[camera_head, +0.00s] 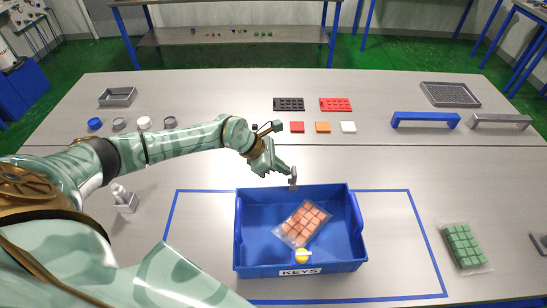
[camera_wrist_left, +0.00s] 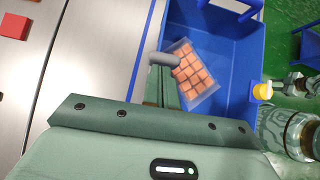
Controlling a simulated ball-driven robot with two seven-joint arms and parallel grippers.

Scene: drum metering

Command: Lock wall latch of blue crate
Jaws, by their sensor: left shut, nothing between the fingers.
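The blue crate (camera_head: 255,225) stands on the table inside a blue tape outline, with a label reading KEYS on its near wall. A yellow knob (camera_head: 302,256) sits at the inside of the near wall, and also shows in the left wrist view (camera_wrist_left: 262,91).
A clear bag of orange blocks (camera_head: 304,223) lies in the crate. A bag of green blocks (camera_head: 463,246) lies at the right. Red (camera_head: 297,127), orange and white squares lie behind the crate. A blue handle-shaped bar (camera_head: 425,120) stands at the back right.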

